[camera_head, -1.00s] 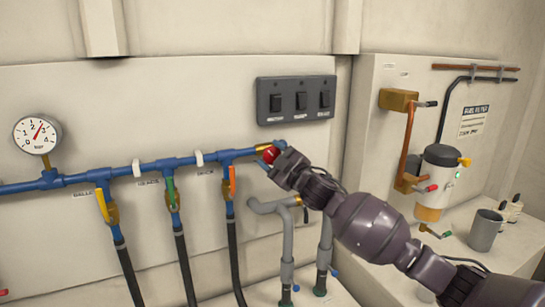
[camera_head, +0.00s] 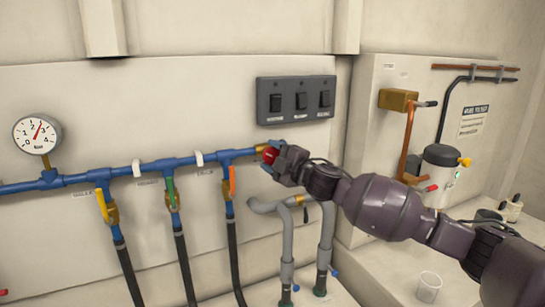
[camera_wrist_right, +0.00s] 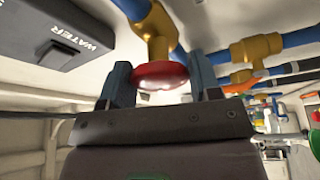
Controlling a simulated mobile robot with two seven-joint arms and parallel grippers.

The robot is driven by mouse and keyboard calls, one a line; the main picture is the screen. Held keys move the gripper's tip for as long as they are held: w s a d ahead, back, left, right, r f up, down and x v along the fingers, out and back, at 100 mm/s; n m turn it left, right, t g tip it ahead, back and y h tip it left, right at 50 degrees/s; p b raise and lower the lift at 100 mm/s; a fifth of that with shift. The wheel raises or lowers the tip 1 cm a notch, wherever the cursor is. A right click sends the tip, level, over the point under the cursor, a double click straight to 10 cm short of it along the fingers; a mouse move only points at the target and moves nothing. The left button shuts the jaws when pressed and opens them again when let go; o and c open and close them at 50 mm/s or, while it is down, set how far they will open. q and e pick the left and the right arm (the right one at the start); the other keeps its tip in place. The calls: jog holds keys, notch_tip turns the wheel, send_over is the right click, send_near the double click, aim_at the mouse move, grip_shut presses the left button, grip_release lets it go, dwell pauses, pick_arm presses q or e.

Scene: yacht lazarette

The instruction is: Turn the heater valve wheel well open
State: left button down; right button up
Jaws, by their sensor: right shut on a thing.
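The red valve wheel (camera_head: 269,155) sits at the right end of the blue pipe (camera_head: 150,166), on a brass fitting. My right gripper (camera_head: 272,160) is at the wheel, shut on it, and covers part of it in the head view. In the right wrist view the red wheel (camera_wrist_right: 160,75) lies between the two fingers of my right gripper (camera_wrist_right: 161,85), below the brass valve body (camera_wrist_right: 155,30). The wheel's turned angle cannot be read. My left gripper is not in view.
A switch panel (camera_head: 296,100) is on the wall above the wheel. Valves with yellow (camera_head: 101,205), green (camera_head: 171,192) and orange (camera_head: 232,181) levers hang to the left. Grey pipes (camera_head: 288,235) stand below my right arm. A pressure gauge (camera_head: 38,133) is at far left.

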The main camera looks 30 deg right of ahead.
jog(key=o, duration=0.9)
jog(key=b+v, duration=0.2)
jog(key=v, duration=0.8)
jog(key=shift+s+b, duration=0.3)
jog(key=shift+s, duration=0.1)
jog(key=shift+d, duration=0.1)
